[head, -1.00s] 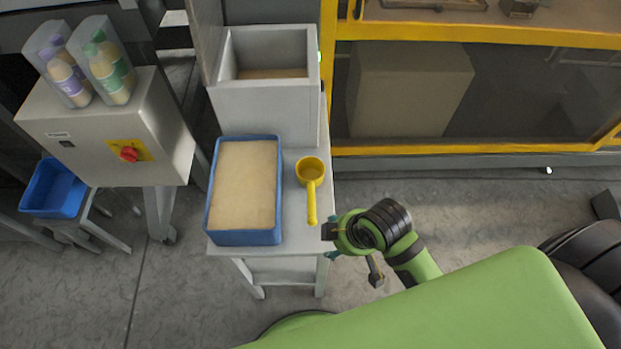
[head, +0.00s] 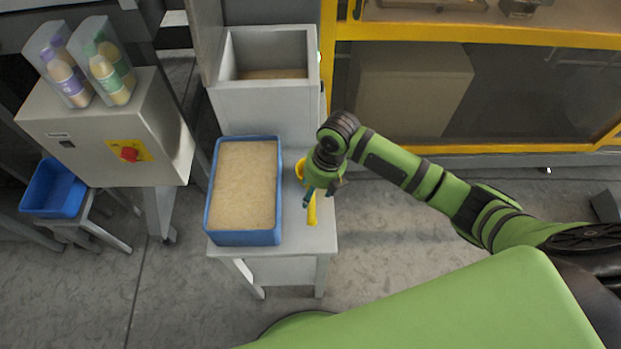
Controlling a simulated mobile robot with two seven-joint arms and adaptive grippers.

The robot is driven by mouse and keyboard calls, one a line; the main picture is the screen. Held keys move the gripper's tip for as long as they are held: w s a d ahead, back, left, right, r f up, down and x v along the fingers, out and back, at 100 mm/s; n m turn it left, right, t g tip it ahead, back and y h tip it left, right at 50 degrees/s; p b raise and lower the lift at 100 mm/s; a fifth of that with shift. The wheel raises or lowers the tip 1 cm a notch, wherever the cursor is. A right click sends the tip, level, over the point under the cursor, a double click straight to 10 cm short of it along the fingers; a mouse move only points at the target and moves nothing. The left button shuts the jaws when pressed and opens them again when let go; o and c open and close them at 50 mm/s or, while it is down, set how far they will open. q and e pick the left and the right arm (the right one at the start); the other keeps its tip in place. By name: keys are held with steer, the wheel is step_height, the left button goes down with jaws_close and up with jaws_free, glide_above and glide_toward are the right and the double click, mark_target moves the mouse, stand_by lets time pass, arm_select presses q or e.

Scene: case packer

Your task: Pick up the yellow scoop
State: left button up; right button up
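The yellow scoop (head: 312,212) lies on the small grey table (head: 318,236), to the right of the blue tray of grainy material. Its handle points toward the front of the table; its cup is mostly hidden behind my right gripper. My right gripper (head: 313,200) hangs over the scoop, with its fingers pointing down around the upper handle. I cannot tell whether the fingers touch the scoop or how far they are apart. My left gripper is not in view.
The blue tray (head: 244,238) stands close to the left of the scoop. A grey hopper (head: 262,104) rises behind it. A yellow-framed machine (head: 450,150) stands at the back right. A grey control box (head: 95,140) with bottles on top is at the left.

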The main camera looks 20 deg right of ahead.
steer(key=shift+w+a+f+p, duration=0.1)
steer(key=shift+a+f+p, duration=0.15)
steer(key=shift+f, duration=0.8)
steer(key=shift+w+a+f+p, duration=0.15)
steer(key=shift+a+f+p, duration=0.05)
steer(key=shift+f, duration=0.8)
steer(key=shift+w+a+f+p, duration=0.1)
steer(key=shift+a+f+p, duration=0.15)
steer(key=shift+f, duration=0.8)
steer(key=shift+d, duration=0.1)
jaws_close()
